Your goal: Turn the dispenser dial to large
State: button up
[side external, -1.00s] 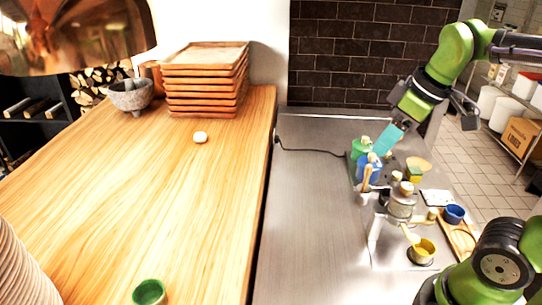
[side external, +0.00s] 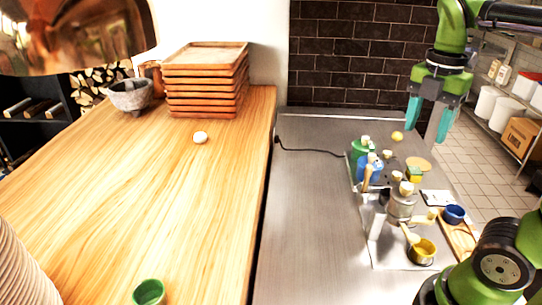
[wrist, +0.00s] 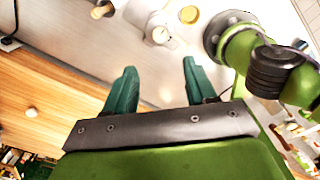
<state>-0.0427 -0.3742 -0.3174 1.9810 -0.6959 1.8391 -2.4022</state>
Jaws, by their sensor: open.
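My gripper (side external: 428,120) is open and empty, raised above the far right end of the metal counter, fingers pointing down. In the wrist view its two teal fingers (wrist: 159,70) are spread apart with nothing between them. The metal dispensing machine (side external: 402,203) stands on the counter, below and apart from my gripper, with wooden-topped parts and handles. Beside it are a green canister (side external: 359,150) and a blue canister (side external: 374,173) with pale knobs. I cannot tell which knob is the dial, nor read its setting. The machine also shows in the wrist view (wrist: 150,22).
A yellow cup (side external: 422,251) sits at the machine's front and a blue cup (side external: 454,214) at its right. A yellow round thing (side external: 397,137) shows behind the canisters. A black cable (side external: 312,151) crosses the counter. The counter's left part is free.

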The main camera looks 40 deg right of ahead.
aim_at(408, 185)
notch_tip(408, 185, down, 14)
jog(key=shift+f, duration=0.2)
grip_shut()
dwell(0.5)
